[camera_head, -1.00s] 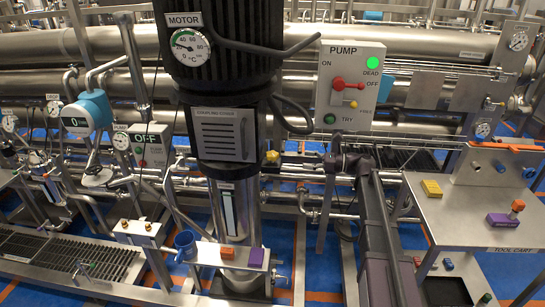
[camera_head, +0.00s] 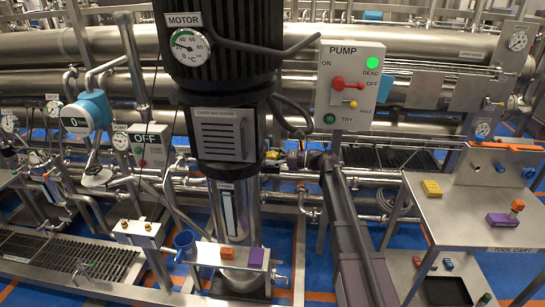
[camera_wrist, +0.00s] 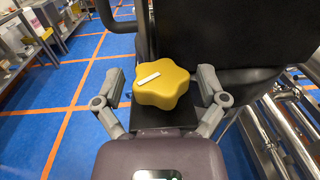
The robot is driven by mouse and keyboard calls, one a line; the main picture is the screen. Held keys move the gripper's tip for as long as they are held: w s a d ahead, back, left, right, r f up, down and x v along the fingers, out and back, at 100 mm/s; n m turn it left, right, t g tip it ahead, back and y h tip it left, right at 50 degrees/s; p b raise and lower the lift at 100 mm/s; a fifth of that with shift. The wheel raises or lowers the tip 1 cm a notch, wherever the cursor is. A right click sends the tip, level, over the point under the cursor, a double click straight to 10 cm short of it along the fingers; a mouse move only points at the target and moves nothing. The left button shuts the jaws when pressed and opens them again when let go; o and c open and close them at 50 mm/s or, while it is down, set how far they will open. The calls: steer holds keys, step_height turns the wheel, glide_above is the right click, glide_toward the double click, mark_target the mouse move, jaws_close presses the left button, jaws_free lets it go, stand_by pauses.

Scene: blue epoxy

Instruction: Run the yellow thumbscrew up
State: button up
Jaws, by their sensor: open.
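The yellow thumbscrew (camera_wrist: 163,85) is a lobed knob with a white mark on top, in the middle of the wrist view. In the head view it is a small yellow spot (camera_head: 271,155) at the right edge of the coupling cover (camera_head: 224,137). My gripper (camera_wrist: 161,80) is open, one finger to the left and one to the right of the knob, with gaps on both sides. In the head view my gripper (camera_head: 284,159) comes in from the right, close to the thumbscrew. The thumbscrew's shaft is hidden under its head.
The black motor body (camera_wrist: 232,35) rises close behind the thumbscrew. A pump switch box (camera_head: 350,85) stands right of the motor, above my arm. A tool cart (camera_head: 465,215) stands at the right. Pipes run behind; blue floor (camera_wrist: 75,75) is open to the left in the wrist view.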

steer(key=shift+c, duration=0.2)
steer(key=c, duration=1.1)
steer(key=shift+s+a+m+t, duration=0.1)
steer(key=shift+m+t, duration=0.4)
steer(key=shift+t, duration=0.3)
steer(key=m+t+h, duration=0.1)
steer(key=m+t, duration=0.1)
steer(key=t, duration=0.1)
steer(key=shift+t, duration=0.3)
steer(key=shift+m+t+h, duration=1.3)
steer(key=shift+m+t, duration=0.3)
steer(key=shift+t, duration=0.3)
steer(key=shift+w+t, duration=0.25)
steer(key=shift+t, duration=0.05)
